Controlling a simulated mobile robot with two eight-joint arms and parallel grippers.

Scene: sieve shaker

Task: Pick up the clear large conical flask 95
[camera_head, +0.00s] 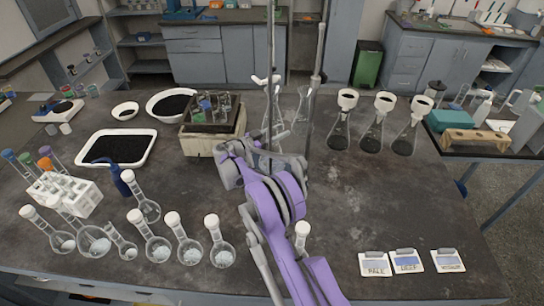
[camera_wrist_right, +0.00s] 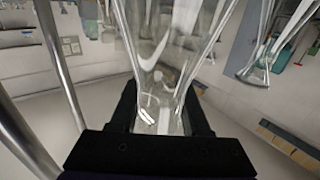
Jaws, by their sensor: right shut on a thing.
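A clear conical flask (camera_wrist_right: 158,40) stands between the two black fingers of my right gripper (camera_wrist_right: 160,105) in the right wrist view, and the gripper is shut on it. In the head view this flask (camera_head: 274,112) shows beyond my purple right arm, which hides its lower part and the gripper's fingers. A second clear conical flask (camera_head: 303,104) is just to its right; it appears at the right in the wrist view (camera_wrist_right: 266,58). I cannot read any number on either flask. My left gripper is out of view.
Metal rods (camera_head: 317,70) rise beside the flasks. Round flasks (camera_head: 157,249) line the front left. Label cards (camera_head: 407,261) lie front right. The right-middle table is clear.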

